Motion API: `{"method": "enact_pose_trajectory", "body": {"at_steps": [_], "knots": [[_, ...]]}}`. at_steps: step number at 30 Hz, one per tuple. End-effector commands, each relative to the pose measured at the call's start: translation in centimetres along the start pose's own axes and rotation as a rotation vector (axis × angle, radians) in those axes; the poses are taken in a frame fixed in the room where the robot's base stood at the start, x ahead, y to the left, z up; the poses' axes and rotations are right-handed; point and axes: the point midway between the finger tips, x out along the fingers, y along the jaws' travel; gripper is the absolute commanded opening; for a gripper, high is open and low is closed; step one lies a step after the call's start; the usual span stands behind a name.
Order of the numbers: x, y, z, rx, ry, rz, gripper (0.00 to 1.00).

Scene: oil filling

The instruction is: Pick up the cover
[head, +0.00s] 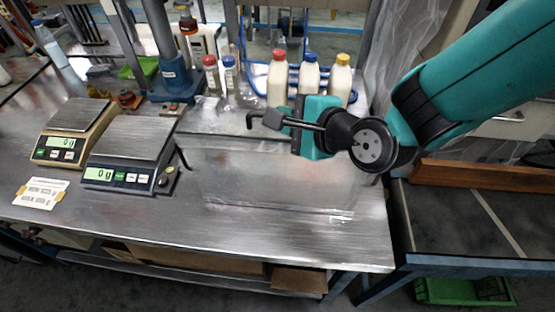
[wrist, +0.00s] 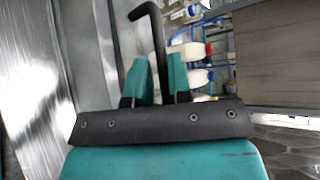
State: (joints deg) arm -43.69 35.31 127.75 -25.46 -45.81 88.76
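My gripper (head: 303,122) is above the right part of the metal table, in front of the white bottles. Its teal fingers close around a black bent rod (head: 267,120), which sticks out to the left with a hooked end. In the wrist view the rod (wrist: 155,35) runs between the two fingers (wrist: 160,82). I cannot tell for sure which thing is the cover. The bottles have a red cap (head: 279,55), a blue cap (head: 311,57) and a yellow cap (head: 343,58). A clear sheet (head: 260,185) lies on the table below the gripper.
Two scales, one tan (head: 72,133) and one dark (head: 127,154), stand at the left, with a paper label (head: 41,193) in front. Small red- and blue-capped bottles (head: 220,75) stand at the back. The table's front (head: 200,222) is clear.

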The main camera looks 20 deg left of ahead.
Motion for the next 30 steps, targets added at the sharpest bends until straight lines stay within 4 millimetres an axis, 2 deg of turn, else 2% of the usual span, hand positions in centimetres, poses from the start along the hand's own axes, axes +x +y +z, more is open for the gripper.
{"method": "enact_pose_trajectory", "body": {"at_steps": [4,8,14,17,30], "knots": [[2.0,-0.3,0.1,-0.001,0.000,0.002,0.19],[2.9,-0.1,0.1,-0.001,-0.001,0.001,0.19],[3.0,-0.1,0.0,-0.001,0.000,0.000,0.19],[3.0,-0.1,0.0,-0.001,0.000,0.000,0.00],[3.0,-0.1,0.0,0.000,0.000,0.000,0.00]]}}
